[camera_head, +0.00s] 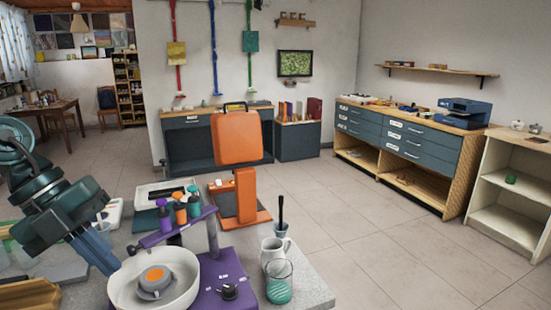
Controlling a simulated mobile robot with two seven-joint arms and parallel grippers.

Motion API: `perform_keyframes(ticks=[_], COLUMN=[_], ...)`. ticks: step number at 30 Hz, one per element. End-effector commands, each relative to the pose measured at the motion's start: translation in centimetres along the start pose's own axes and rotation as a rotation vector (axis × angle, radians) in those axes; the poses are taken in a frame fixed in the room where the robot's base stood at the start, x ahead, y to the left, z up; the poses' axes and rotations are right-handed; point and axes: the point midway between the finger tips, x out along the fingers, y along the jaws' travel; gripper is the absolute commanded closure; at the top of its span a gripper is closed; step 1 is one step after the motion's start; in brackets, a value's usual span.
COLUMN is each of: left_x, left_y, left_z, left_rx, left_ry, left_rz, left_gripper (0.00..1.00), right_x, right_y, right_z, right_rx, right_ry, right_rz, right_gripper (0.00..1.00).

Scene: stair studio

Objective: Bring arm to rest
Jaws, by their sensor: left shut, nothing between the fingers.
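My left arm comes in from the left edge in dark green and grey links. Its gripper (106,264) points down and right, with its blue-grey fingers together and nothing seen between them. The fingertips are beside the left rim of a white bowl (188,292) on the near table; I cannot tell whether they touch it. My right arm and gripper are not in view.
Blue drawer cabinets (420,140) stand behind. The tiled floor at right is clear.

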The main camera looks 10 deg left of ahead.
Motion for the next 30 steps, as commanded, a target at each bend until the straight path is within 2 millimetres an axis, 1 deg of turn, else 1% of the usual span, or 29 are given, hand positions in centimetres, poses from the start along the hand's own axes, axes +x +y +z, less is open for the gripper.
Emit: perform_keyframes(ticks=[1,5,6,10,14,17,19,20,21,23,24,26,27,29,30], left_x=[1.1,3.8,4.6,7.4,10.5,13.6,16.2,17.4,19.0,21.8,23.6,26.6,28.5,31.1,32.7], left_y=[0.1,0.0,0.1,0.7,2.4,4.3,5.8,6.5,7.4,8.6,9.3,10.2,10.7,10.9,11.0], left_z=[0.3,1.4,1.9,3.6,5.3,6.2,6.5,6.5,6.3,5.7,5.0,3.7,2.7,1.0,-0.2], left_rx=[-0.021,-0.1,-0.137,-0.296,-0.509,-0.706,-0.858,-0.926,-1.019,-1.161,-1.259,-1.403,-1.496,-1.621,-1.696], left_ry=[0.034,0.093,0.103,0.105,0.066,0.019,-0.019,-0.035,-0.056,-0.085,-0.101,-0.12,-0.128,-0.131,-0.13], left_rz=[-0.095,-0.382,-0.478,-0.77,-1.009,-1.147,-1.215,-1.237,-1.259,-1.276,-1.278,-1.264,-1.245,-1.208,-1.178], left_gripper=[1.0,1.0,1.0,1.0,1.0,1.0,1.0,1.0,1.0,1.0,1.0,1.0,1.0,1.0,1.0], right_x=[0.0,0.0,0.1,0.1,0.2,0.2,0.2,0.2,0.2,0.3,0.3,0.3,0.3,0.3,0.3], right_y=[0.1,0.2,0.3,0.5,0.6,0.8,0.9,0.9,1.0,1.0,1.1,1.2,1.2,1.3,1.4], right_z=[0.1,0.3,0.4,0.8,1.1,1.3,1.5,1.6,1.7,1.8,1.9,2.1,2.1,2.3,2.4], right_rx=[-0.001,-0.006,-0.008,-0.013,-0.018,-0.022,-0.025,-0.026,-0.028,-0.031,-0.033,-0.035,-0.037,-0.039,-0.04], right_ry=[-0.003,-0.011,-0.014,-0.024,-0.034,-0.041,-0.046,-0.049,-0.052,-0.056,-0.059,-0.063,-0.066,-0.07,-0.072], right_rz=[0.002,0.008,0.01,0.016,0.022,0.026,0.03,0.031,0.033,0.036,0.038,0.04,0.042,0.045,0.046], right_gripper=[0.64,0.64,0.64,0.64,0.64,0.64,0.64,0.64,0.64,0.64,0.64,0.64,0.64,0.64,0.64])
